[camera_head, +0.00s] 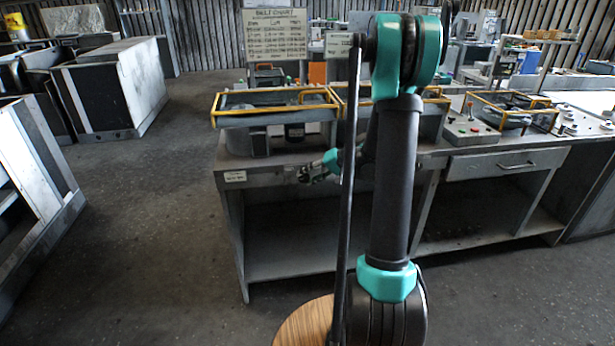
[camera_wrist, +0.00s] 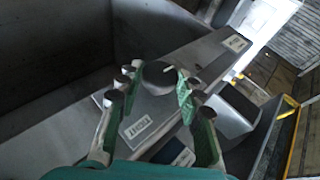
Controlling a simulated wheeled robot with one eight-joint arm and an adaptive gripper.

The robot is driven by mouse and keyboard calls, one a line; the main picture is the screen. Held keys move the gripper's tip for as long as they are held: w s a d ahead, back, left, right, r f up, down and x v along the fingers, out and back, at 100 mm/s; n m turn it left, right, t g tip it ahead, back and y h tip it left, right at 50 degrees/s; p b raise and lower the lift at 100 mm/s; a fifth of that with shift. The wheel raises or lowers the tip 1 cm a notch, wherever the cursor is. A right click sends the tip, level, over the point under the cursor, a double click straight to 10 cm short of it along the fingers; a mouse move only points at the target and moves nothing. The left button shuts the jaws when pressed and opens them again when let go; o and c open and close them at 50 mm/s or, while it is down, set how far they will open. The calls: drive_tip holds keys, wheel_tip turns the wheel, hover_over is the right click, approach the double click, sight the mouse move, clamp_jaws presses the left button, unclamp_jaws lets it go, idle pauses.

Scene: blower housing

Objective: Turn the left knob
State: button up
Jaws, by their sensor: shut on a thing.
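A dark round knob (camera_wrist: 159,74) with a light pointer mark shows in the wrist view, on a grey housing with a white printed label (camera_wrist: 137,128). My gripper (camera_wrist: 160,86) has its green-padded fingers on either side of the knob and is shut on it. Part of the knob's side is hidden by the fingers. In the head view my gripper (camera_head: 310,172) is at the front left of the workbench (camera_head: 285,260); the knob is too small or hidden to make out there. Only one knob shows clearly in the wrist view.
Yellow-framed guards (camera_head: 275,107) stand on the bench above the gripper. A control box with a red button (camera_head: 471,125) sits farther right. A chart sign (camera_head: 275,35) stands behind. The bench's front edge carries a label (camera_head: 235,176).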

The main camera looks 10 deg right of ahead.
drive_tip(key=shift+d+f+y, duration=0.1)
drive_tip(key=shift+y, duration=0.6)
drive_tip(key=o, duration=1.2)
drive_tip(key=shift+c, duration=0.2)
drive_tip(key=v, duration=1.2)
drive_tip(key=shift+f, duration=0.15)
drive_tip(key=shift+s, duration=0.1)
